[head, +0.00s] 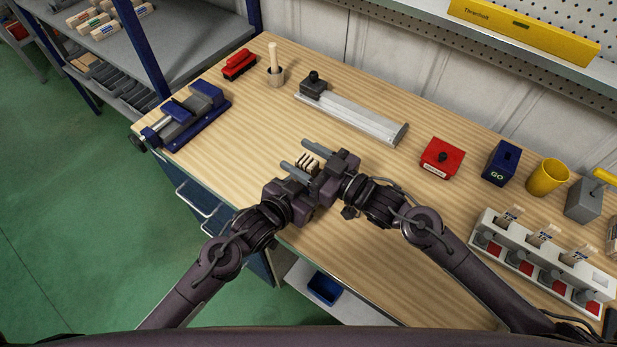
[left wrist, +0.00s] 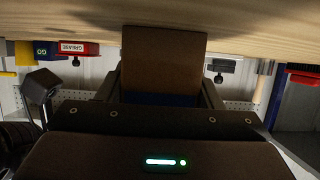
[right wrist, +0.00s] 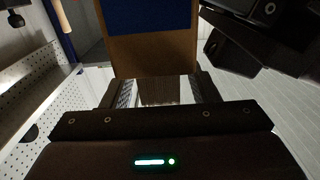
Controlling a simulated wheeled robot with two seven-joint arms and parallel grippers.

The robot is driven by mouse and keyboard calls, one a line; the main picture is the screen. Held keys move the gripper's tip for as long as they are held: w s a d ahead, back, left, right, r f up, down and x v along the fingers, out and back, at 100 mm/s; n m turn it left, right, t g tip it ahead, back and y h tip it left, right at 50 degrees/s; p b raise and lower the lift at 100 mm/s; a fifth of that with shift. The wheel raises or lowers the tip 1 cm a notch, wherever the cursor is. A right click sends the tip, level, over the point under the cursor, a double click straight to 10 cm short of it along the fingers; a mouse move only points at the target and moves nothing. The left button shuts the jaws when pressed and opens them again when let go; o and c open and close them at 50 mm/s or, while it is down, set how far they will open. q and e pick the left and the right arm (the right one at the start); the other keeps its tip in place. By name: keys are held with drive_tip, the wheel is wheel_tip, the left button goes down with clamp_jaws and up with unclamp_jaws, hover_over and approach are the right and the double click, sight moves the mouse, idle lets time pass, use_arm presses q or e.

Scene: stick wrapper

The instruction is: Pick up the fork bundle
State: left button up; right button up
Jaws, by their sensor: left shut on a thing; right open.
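The fork bundle (head: 308,161) shows in the head view as a few pale wooden tips between my two grippers, above the bench; the rest is hidden. My left gripper (head: 306,172) is shut on it. In the left wrist view the bundle (left wrist: 165,60) is a flat brown piece with a dark blue band, between the fingers. My right gripper (head: 298,156) is open, its fingers beside the bundle. In the right wrist view the brown bundle (right wrist: 155,55) with its blue band stands in front of the open fingers. I cannot tell whether they touch it.
The wooden bench top (head: 250,130) is clear around the grippers. A blue vise (head: 192,112) stands left, a grey sealer bar (head: 355,118) behind, a red block (head: 441,158) and navy GO box (head: 501,163) right. A white rack (head: 540,262) stands front right.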

drive_tip(key=shift+w+a, duration=0.15)
drive_tip(key=shift+a, duration=0.1)
drive_tip(key=shift+d, duration=0.1)
drive_tip(key=shift+c, duration=0.6)
clamp_jaws()
drive_tip(key=shift+r, duration=0.15)
wheel_tip(320, 180, up, 18)
drive_tip(key=shift+r, duration=0.9)
